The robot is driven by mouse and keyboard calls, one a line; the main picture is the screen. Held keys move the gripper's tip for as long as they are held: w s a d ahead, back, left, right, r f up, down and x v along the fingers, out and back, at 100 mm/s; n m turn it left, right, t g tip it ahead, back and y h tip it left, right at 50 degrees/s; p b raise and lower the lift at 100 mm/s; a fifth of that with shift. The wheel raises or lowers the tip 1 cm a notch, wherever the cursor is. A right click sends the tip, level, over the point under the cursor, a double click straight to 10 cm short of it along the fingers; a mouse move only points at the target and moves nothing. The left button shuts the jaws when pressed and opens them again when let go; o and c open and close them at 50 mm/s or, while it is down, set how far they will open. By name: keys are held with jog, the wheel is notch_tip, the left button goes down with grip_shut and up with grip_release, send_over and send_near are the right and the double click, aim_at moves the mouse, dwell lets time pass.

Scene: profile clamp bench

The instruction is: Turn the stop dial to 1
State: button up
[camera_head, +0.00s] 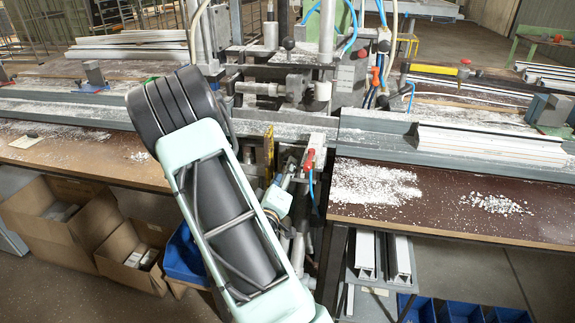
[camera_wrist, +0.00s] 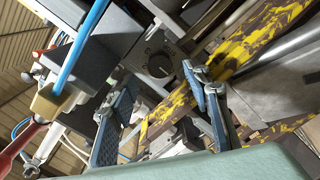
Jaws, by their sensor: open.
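The stop dial (camera_wrist: 158,65) is a round dark knob on a dark grey plate, in the upper middle of the wrist view. Small pale marks lie around it, too small to read, so I cannot tell its setting. My gripper (camera_wrist: 156,84) is open, with its two blue-grey fingers apart and pointing toward the dial. The knob shows between and beyond the fingertips, and nothing is held. I cannot tell exactly how far the tips are from it. In the head view, the dial is not discernible, and my arm covers part of the clamp area.
A yellow-and-black worn bar (camera_wrist: 262,38) runs diagonally beside the right finger. A blue hose (camera_wrist: 84,42) and a red-handled lever (camera_wrist: 22,142) are at left. The bench (camera_head: 450,225) carries white shavings and a white profile (camera_head: 490,141). Cardboard boxes (camera_head: 55,225) stand below.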

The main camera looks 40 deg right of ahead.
jog(key=shift+x, duration=2.15)
jog(key=shift+c, duration=0.4)
jog(key=c, duration=1.1)
